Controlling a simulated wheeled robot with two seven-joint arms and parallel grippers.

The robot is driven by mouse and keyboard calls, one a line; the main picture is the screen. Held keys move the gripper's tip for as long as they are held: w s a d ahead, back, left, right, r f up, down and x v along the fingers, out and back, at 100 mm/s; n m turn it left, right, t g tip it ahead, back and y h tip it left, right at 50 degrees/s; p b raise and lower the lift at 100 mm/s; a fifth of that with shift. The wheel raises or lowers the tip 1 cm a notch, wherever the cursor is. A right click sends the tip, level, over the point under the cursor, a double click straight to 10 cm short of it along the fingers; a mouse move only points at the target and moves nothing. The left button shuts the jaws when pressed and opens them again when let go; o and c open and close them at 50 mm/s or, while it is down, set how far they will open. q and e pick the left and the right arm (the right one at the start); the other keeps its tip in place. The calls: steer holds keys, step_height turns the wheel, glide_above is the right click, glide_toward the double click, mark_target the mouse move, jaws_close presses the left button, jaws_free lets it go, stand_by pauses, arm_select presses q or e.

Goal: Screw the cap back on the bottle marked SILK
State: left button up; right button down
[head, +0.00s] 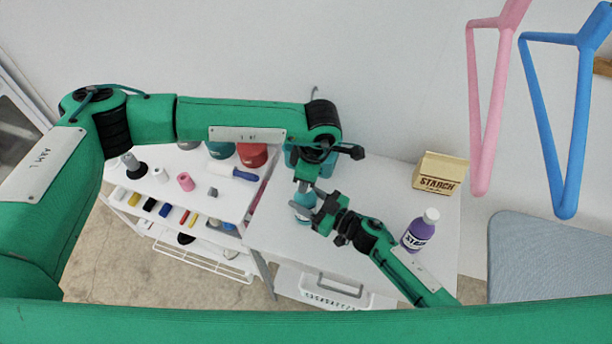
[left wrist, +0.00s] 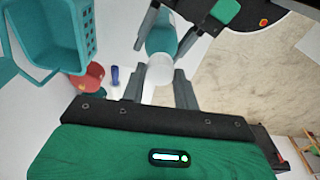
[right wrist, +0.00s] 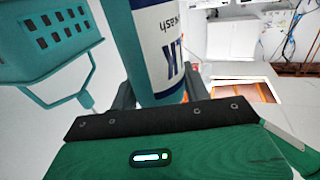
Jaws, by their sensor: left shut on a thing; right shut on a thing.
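The teal bottle (head: 305,201) stands on the white table, mostly covered by my grippers in the head view. In the right wrist view its white label (right wrist: 160,25) shows part of a word ending in "LK". My right gripper (head: 316,211) is shut around the bottle's body. My left gripper (head: 303,184) is above the bottle, pointing down. In the left wrist view, its fingers are shut on the white cap (left wrist: 160,69). The cap lines up with the top of the bottle (left wrist: 161,36) and appears to meet it. I cannot tell whether the threads are engaged.
A purple bottle (head: 419,230) with a white cap and a STARCH box (head: 440,173) stand to the right. A teal basket (left wrist: 62,35) is behind the grippers. Pink (head: 474,110) and blue (head: 552,130) hangers hang at right. A shelf (head: 222,200) with several small items is left.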

arm_select(q)
steer(key=m, duration=0.3)
steer(key=m+t, duration=0.1)
steer(key=m, duration=0.3)
steer(key=shift+h, duration=0.3)
steer(key=m+h, duration=0.1)
steer(key=m, duration=0.5)
steer(key=shift+a+m, duration=0.1)
steer(key=shift+m, duration=0.2)
steer(key=m+h, duration=0.1)
steer(key=m, duration=1.1)
steer(key=shift+a+f+m+g+h, duration=0.1)
steer(key=shift+m+g+h, duration=0.2)
steer(key=o, duration=0.9)
steer(key=shift+r, duration=2.3)
